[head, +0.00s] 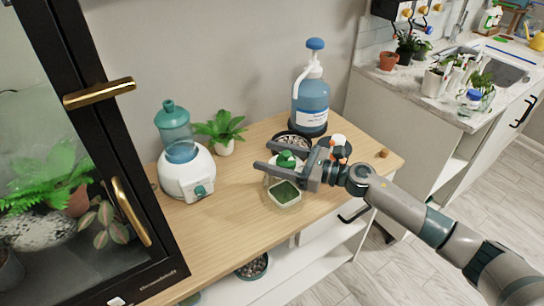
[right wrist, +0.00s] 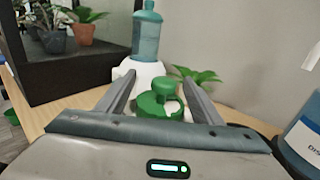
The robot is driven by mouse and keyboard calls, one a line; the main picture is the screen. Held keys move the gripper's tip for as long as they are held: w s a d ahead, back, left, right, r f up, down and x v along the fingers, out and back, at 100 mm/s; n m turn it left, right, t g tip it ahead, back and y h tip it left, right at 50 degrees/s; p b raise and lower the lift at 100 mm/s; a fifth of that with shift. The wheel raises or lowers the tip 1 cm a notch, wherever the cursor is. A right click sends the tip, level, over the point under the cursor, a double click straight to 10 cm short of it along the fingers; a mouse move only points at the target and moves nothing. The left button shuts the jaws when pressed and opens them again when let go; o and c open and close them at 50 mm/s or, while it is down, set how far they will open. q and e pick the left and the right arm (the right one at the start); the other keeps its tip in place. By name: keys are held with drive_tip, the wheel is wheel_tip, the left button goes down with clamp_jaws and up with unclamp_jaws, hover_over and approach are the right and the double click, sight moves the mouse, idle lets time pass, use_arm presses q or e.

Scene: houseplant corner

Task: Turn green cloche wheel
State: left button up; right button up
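The green wheel (head: 287,158), a round cap with a raised knob, sits at the middle of the wooden counter, above a small clear container with green contents (head: 285,194). In the right wrist view the green wheel (right wrist: 160,105) shows between my fingers, its lower edge hidden by the gripper body. My right gripper (head: 267,156) reaches in from the right, open, with one finger on each side of the wheel; it also shows in the right wrist view (right wrist: 157,78). I cannot tell whether the fingers touch the wheel. My left gripper is not in view.
A white humidifier with a teal tank (head: 187,174) and a potted plant (head: 224,146) stand behind left. A blue pump sprayer (head: 311,105) stands behind right. A dark-framed glass cabinet (head: 120,180) borders the left. The front left counter is clear.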

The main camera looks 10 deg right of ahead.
drive_tip(key=shift+b+v, duration=0.35)
drive_tip(key=shift+v, duration=0.4)
use_arm(q)
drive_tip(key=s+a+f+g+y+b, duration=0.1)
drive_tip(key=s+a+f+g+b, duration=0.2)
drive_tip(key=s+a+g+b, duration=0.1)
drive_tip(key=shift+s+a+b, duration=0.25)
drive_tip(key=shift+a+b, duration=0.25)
drive_tip(key=shift+b, duration=0.05)
use_arm(e)
drive_tip(key=v, duration=1.6)
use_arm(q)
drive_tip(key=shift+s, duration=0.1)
